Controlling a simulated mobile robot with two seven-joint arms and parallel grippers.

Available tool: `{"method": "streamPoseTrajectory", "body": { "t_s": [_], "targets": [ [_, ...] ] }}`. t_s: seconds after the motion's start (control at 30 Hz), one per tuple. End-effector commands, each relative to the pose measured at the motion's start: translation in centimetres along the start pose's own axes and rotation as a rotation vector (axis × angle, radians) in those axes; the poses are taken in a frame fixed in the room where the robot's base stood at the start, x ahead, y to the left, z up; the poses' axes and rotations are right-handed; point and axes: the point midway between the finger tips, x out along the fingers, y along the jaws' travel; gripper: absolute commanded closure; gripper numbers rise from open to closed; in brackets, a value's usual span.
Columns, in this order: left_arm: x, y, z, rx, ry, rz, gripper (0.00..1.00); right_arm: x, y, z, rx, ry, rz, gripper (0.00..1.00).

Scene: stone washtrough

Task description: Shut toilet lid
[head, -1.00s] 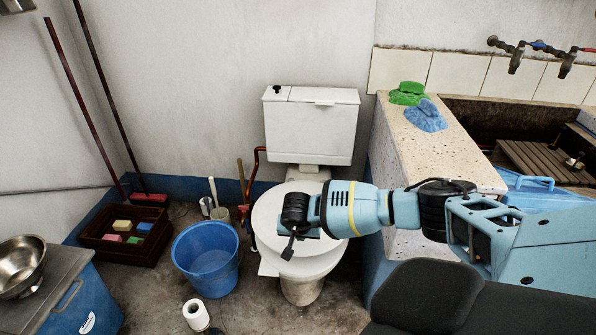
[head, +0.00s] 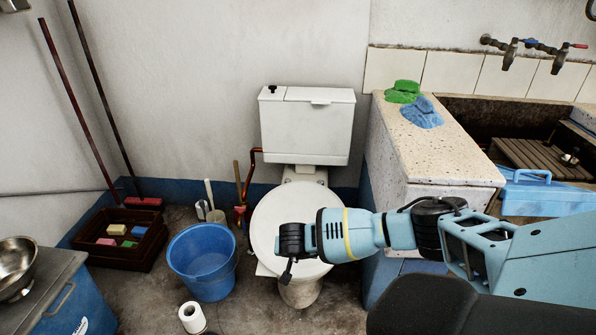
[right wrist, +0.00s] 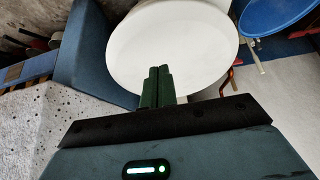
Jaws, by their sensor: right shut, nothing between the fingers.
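The white toilet (head: 307,125) stands against the back wall. Its round white lid (head: 278,213) lies down over the bowl, and no bowl opening shows. The lid also shows as a white disc in the right wrist view (right wrist: 170,50). My right gripper (head: 287,271) is over the front part of the lid, its fingers pointing down. In the right wrist view its two dark green fingers (right wrist: 157,85) are together, with nothing between them, and overlap the lid's edge. I cannot tell whether they touch it. My left gripper is not in view.
A blue bucket (head: 203,262) stands left of the toilet, with a toilet roll (head: 192,317) in front of it. A speckled stone trough (head: 440,155) stands close on the right. A dark crate (head: 118,240) with sponges is at the left. Some floor between is clear.

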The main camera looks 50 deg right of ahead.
Motion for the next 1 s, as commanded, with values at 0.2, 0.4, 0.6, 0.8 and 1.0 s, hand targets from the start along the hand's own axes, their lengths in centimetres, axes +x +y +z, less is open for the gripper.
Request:
{"method": "streamPoseTrajectory", "body": {
  "t_s": [0.2, 0.4, 0.6, 0.8, 1.0],
  "targets": [
    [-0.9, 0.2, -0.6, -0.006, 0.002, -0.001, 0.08, -1.5, 0.2, -1.4, 0.004, 0.003, 0.001, 1.00],
    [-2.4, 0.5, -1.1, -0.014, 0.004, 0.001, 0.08, -3.4, 0.6, -2.2, 0.005, -0.002, 0.003, 1.00],
    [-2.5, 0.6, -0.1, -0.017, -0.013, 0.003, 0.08, -3.8, 0.7, 2.5, 0.005, -0.003, 0.005, 1.00],
    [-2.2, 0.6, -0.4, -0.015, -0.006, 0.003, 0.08, -4.3, 0.7, 5.6, 0.006, -0.002, 0.005, 1.00],
    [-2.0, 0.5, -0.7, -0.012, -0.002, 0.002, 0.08, -4.5, 0.7, 7.0, 0.008, 0.000, 0.005, 1.00]
  ]
}}
